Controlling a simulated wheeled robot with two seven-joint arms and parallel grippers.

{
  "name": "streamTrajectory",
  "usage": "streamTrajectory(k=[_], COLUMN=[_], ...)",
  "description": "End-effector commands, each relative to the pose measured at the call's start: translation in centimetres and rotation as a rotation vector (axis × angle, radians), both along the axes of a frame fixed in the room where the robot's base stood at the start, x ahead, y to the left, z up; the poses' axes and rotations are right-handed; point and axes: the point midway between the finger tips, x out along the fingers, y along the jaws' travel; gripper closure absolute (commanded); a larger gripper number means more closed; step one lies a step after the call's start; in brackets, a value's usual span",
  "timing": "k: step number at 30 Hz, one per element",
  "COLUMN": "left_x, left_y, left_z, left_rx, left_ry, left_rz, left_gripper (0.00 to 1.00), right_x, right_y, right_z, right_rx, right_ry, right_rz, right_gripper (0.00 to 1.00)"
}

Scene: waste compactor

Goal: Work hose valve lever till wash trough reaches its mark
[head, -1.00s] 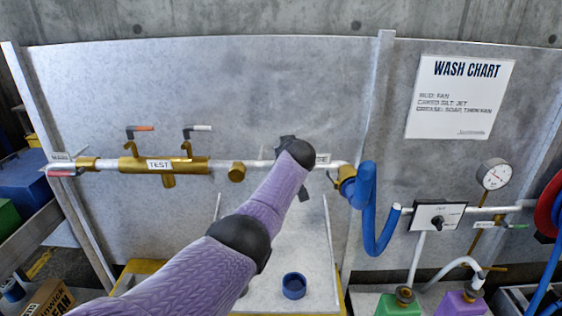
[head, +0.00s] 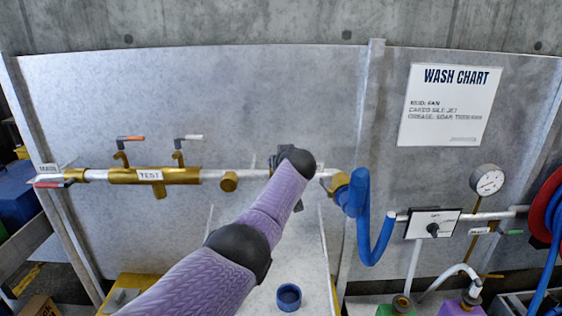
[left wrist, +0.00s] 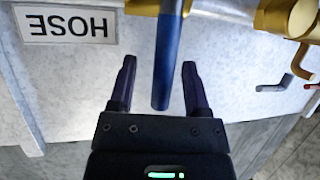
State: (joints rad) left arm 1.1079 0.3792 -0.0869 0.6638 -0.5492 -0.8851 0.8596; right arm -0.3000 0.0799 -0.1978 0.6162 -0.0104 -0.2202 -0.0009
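The blue hose valve lever (left wrist: 167,60) shows in the left wrist view, beside an upside-down HOSE label (left wrist: 66,25). My left gripper (left wrist: 158,66) is open around the lever, one finger on each side, with a visible gap on both sides. In the head view my left gripper (head: 283,152) is at the pipe, mostly hidden behind my purple arm, and the lever is hidden there. A pale surface (head: 262,300) lies below with a blue cup (head: 289,297) on it. I cannot tell the wash trough's level or mark. My right gripper is not in view.
A gauge (head: 487,181), a selector box (head: 432,224) and a WASH CHART (head: 450,105) are further right.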

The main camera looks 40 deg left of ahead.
Motion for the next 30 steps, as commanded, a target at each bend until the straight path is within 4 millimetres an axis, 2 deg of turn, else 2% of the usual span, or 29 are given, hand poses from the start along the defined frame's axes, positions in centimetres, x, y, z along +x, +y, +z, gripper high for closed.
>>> streamTrajectory(k=[11,16,25,30], left_x=[-0.3,-1.6,-4.5,-5.5], left_y=[-0.5,-2.0,-5.8,-7.0], left_z=[0.5,1.5,3.2,3.9], left_rx=[0.002,0.001,-0.001,0.000], left_ry=[-0.002,-0.003,-0.002,0.000], left_rz=[-0.001,-0.004,-0.002,-0.001], left_gripper=[0.39,0.39,0.39,0.39], right_x=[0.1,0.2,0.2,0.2], right_y=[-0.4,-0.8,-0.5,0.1], right_z=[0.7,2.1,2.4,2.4], right_rx=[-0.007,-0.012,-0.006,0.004], right_ry=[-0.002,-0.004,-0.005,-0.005], right_rz=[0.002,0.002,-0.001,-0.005], right_gripper=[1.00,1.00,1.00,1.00])
